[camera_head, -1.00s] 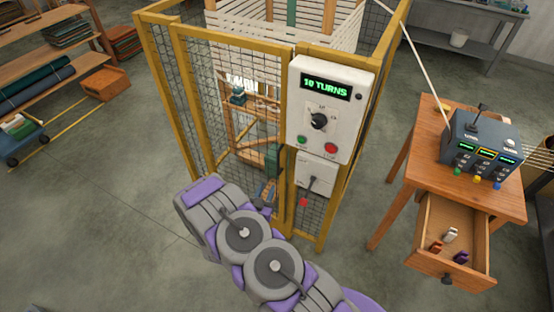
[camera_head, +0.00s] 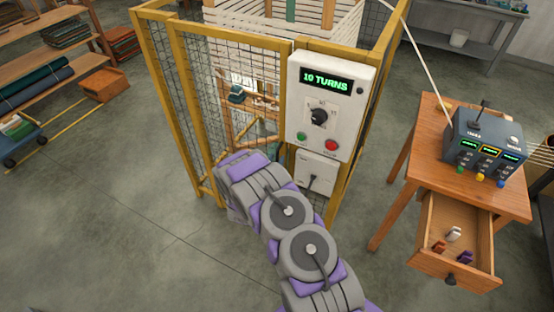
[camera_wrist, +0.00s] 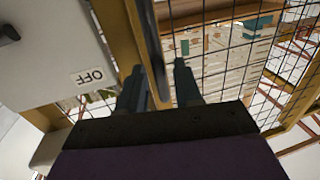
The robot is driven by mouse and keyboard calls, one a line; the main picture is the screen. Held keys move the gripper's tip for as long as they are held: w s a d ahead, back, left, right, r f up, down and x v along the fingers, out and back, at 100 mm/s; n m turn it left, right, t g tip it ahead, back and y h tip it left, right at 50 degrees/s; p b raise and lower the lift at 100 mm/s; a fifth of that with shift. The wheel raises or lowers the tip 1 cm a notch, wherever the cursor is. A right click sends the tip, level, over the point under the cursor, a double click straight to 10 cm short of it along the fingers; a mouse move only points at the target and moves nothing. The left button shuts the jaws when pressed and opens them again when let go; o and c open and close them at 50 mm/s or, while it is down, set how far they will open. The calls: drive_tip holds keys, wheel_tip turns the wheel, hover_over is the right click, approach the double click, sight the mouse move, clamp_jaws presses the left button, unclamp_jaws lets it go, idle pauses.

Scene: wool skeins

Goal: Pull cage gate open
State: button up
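The cage gate (camera_head: 178,95) is a yellow-framed wire-mesh panel at the front of the cage, left of the white control box. It appears closed in the head view, though my arm covers its lower part. In the wrist view, a dark upright bar (camera_wrist: 152,45), apparently the gate handle, runs down between the two fingers of my gripper (camera_wrist: 158,80). The fingers stand apart, with a visible gap between the bar and the right finger. The left finger is close to the bar; I cannot tell whether it touches. My fingers are hidden in the head view.
The control box (camera_head: 326,108) reads "10 TURNS"; a smaller switch box (camera_head: 316,172) hangs below it. A panel marked OFF (camera_wrist: 60,60) is left of my gripper. A wooden table (camera_head: 440,118) with an open drawer (camera_head: 478,240) stands right. The floor (camera_head: 110,220) front left is clear.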

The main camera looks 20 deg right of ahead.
drive_tip(key=shift+x, duration=1.05)
drive_tip(key=shift+c, duration=0.4)
clamp_jaws()
